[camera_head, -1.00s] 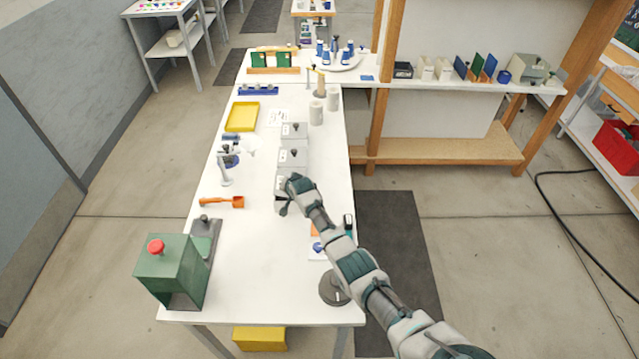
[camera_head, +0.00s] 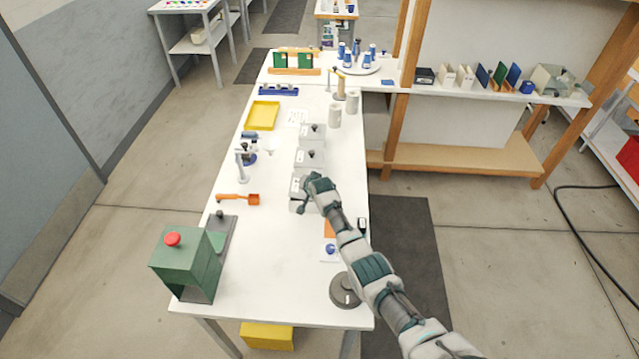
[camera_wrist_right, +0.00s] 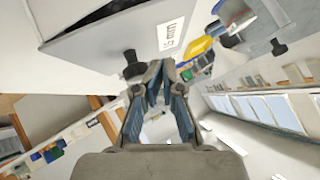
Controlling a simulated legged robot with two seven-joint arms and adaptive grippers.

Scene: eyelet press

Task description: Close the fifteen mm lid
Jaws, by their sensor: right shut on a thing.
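Three grey boxes with dark knobs stand in a row: the nearest box (camera_head: 297,204), a middle box (camera_head: 309,157) and a far box (camera_head: 312,134). My right gripper (camera_head: 309,188) is at the nearest box and partly covers it. In the right wrist view, a grey lid (camera_wrist_right: 105,42) carries a black knob (camera_wrist_right: 133,65) and a white label (camera_wrist_right: 171,33) ending in "mm"; its number is hard to read. The fingers of the gripper (camera_wrist_right: 157,72) are nearly together, right at this knob. They are shut on it, though the contact is partly hidden. My left gripper is out of view.
A green press (camera_head: 187,262) with a red button stands at the front left. An orange scoop (camera_head: 238,197), a small stand (camera_head: 242,165) and a yellow tray (camera_head: 263,115) lie left of the boxes. A dark round base (camera_head: 345,291) is near the front right edge. The front middle is clear.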

